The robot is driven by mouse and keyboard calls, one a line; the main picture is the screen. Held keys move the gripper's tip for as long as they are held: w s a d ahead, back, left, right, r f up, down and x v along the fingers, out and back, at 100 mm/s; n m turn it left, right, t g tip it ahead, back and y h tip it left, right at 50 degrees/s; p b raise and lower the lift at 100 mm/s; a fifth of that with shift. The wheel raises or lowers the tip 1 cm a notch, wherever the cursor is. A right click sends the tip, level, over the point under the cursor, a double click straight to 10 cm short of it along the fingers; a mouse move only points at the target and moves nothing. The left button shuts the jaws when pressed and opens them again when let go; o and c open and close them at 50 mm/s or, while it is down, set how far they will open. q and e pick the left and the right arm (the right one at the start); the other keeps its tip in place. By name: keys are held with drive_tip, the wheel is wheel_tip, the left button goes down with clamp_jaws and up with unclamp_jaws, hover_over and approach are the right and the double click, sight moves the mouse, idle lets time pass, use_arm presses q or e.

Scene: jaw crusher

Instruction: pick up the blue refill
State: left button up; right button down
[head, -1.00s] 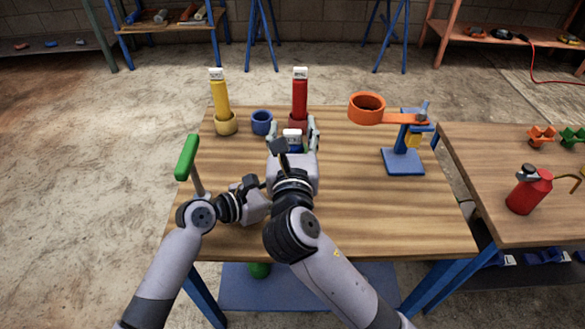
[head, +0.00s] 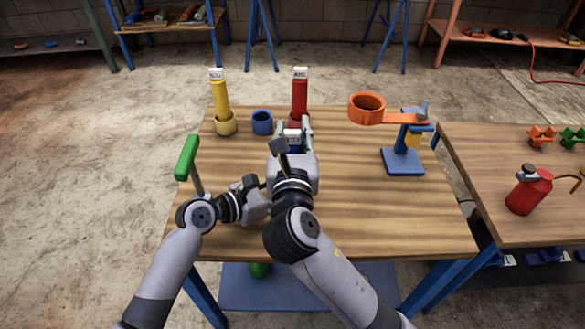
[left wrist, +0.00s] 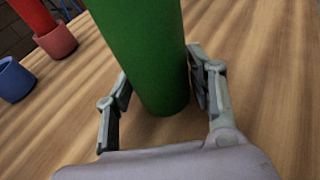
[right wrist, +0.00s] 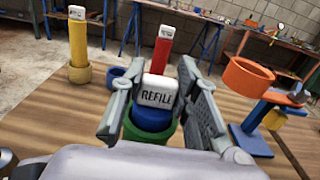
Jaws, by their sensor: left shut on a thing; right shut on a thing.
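The blue refill (right wrist: 152,118) stands upright with its white cap (right wrist: 157,92) lettered "REFILL" in the right wrist view; the cap also shows in the head view (head: 292,134). Its lower part sits in a green holder (right wrist: 146,135), which appears as a green cylinder (left wrist: 150,60) standing on the table in the left wrist view. My right gripper (head: 291,128) has its fingers closed on either side of the blue refill.
A yellow refill (head: 221,98) and a red refill (head: 300,95) stand in cups behind, with an empty-looking blue cup (head: 262,122) between. An orange ring (head: 366,110) on a blue stand is to the right. A green-handled lever (head: 187,157) stands at the left edge.

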drive_tip(key=shift+r, duration=0.15)
wheel_tip(320, 180, up, 18)
idle(0.7)
use_arm(q)
drive_tip(key=o, duration=0.9)
drive_tip(key=shift+o, duration=0.2)
